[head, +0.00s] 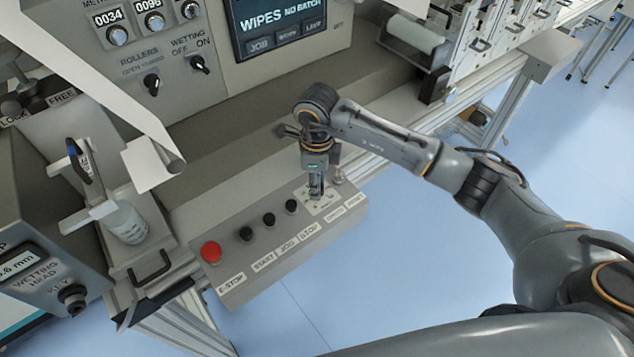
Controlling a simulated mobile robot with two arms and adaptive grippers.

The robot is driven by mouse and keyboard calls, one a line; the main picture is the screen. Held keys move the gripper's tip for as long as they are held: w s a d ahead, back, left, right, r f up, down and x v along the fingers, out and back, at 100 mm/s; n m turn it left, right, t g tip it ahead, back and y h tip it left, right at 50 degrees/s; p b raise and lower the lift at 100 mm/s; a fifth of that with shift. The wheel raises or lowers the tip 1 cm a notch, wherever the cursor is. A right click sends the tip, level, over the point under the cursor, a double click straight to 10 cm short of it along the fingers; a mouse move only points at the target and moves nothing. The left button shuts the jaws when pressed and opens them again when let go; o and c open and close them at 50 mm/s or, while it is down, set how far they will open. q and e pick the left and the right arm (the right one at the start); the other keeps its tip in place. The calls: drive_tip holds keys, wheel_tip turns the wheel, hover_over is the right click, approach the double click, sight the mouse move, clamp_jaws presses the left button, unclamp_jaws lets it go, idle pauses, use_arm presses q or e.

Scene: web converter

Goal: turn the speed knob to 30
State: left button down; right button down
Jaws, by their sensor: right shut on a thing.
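The speed knob sits on its white dial plate (327,207), toward the right end of the sloped grey control box (235,292). My right gripper (316,191) points down onto the plate and is shut on the knob. The fingers hide the knob, and its pointer cannot be seen. The dial marks are too small to read. My left gripper is not in view.
Left of the dial are several black buttons (268,219) and a red E-stop button (211,252). Behind stands a grey panel with a WIPES screen (290,25) and rotary switches (199,64). A white web (90,75) hangs at left. Blue floor is open in front.

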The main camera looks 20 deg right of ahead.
drive_tip(key=m+b, duration=0.2)
drive_tip(key=m, duration=0.1)
drive_tip(key=shift+f+m, duration=0.1)
drive_tip(key=shift+m, duration=0.3)
drive_tip(key=shift+m+b, duration=0.85)
drive_tip(key=shift+m, duration=1.35)
drive_tip(key=c, duration=1)
unclamp_jaws()
wheel_tip(320, 180, up, 12)
drive_tip(key=shift+r, duration=0.15)
